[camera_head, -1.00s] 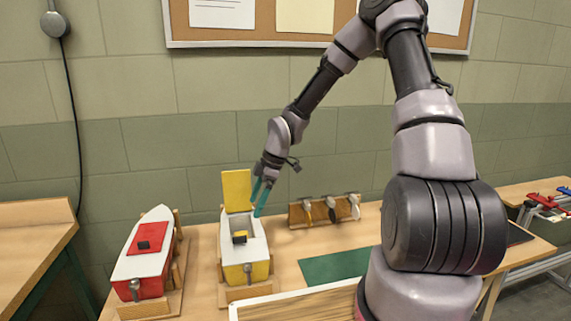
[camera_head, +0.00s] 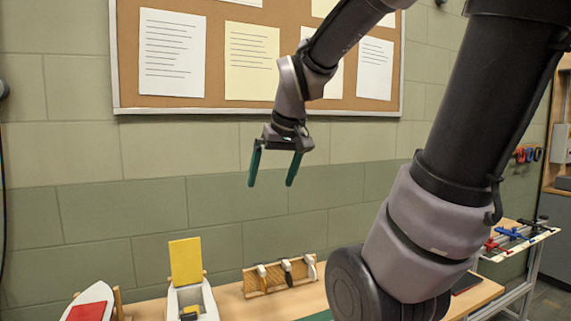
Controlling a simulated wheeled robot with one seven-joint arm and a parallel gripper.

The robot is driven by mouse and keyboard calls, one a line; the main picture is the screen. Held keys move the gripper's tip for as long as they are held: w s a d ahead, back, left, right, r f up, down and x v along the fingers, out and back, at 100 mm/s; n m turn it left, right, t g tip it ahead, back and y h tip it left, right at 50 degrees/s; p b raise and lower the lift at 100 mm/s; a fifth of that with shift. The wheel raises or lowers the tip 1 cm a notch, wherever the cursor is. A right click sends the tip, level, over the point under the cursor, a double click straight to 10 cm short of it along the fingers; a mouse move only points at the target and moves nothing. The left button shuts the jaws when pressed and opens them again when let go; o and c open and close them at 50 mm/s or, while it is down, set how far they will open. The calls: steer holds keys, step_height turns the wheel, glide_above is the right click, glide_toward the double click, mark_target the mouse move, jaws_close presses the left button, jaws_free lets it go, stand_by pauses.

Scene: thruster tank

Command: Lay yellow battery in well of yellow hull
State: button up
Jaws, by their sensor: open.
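The yellow hull (camera_head: 207,300) is at the bottom of the view, cut off by the lower edge, on the wooden bench. Its yellow hatch lid (camera_head: 186,261) stands upright at the back of its white deck. The yellow battery (camera_head: 189,313), yellow with a dark part, shows in the open well of that hull; its lower part is cut off by the frame edge. My gripper (camera_head: 272,169) is open and empty, raised well above the bench in front of the wall, up and to the right of the hull.
A red hull (camera_head: 91,306) with a shut red hatch stands at the left, partly cut off. A wooden rack (camera_head: 281,275) with several tools stands on the bench (camera_head: 240,308) to the right. A pinboard (camera_head: 260,56) hangs on the wall. Clamps (camera_head: 510,237) lie on a far-right table.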

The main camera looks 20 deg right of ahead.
steer(key=s+r+m+t+y, duration=0.1)
steer(key=s+r+m, duration=0.2)
steer(key=s, duration=0.3)
steer(key=shift+d+r+m+t, duration=0.3)
steer(key=shift+d+r+m, duration=0.05)
steer(key=shift+m, duration=0.05)
steer(key=shift+w, duration=0.1)
stand_by(0.6)
